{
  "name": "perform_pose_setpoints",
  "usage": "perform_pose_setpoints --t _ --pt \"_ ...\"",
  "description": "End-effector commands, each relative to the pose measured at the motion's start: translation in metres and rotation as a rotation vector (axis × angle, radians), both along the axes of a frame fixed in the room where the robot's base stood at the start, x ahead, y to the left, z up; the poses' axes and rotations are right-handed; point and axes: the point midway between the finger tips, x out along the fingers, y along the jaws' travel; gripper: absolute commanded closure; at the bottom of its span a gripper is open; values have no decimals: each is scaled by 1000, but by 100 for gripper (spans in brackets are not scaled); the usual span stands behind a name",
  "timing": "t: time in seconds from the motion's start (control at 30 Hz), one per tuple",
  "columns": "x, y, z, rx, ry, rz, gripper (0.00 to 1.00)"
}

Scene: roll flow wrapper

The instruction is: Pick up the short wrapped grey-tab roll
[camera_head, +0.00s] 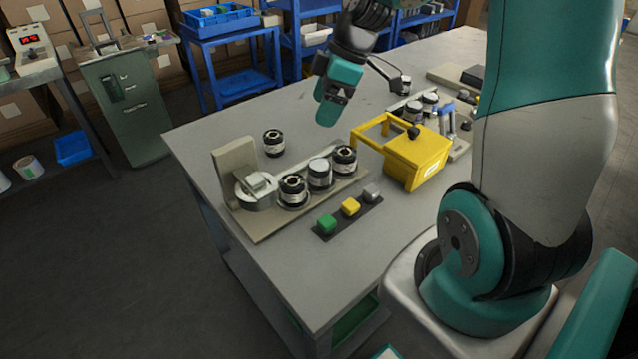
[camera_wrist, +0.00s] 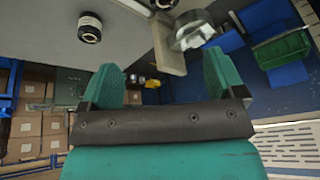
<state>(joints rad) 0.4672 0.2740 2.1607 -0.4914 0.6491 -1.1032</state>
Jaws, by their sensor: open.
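One black-and-white wrapped roll (camera_head: 273,142) stands alone on the table behind the fixture. It appears in the wrist view (camera_wrist: 90,27), at the upper left. Three more rolls, the left (camera_head: 293,190), the middle one with a pale top (camera_head: 319,173) and the right (camera_head: 344,160), stand in a row on the fixture. I cannot tell which roll carries a grey tab. My gripper (camera_head: 331,104) is above the table, right of the lone roll and clear of all rolls. In the wrist view its two teal fingers (camera_wrist: 161,82) are apart with nothing between them.
The beige fixture (camera_head: 262,230) has an upright plate and a metal disc (camera_head: 256,190). A yellow box with a raised frame (camera_head: 415,160) stands to the right. Green, yellow and grey blocks (camera_head: 350,207) sit in front. More rolls (camera_head: 412,112) stand further right. The table's left back is clear.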

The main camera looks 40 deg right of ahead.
Motion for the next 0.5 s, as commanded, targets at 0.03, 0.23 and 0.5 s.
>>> perform_pose_setpoints --t 0.03,0.23,0.5 --pt "4 -25 -18 -4 -15 7 12" --pt "8 -63 -42 -21 -55 54 12" --pt "18 -44 -94 -20 -54 59 12"
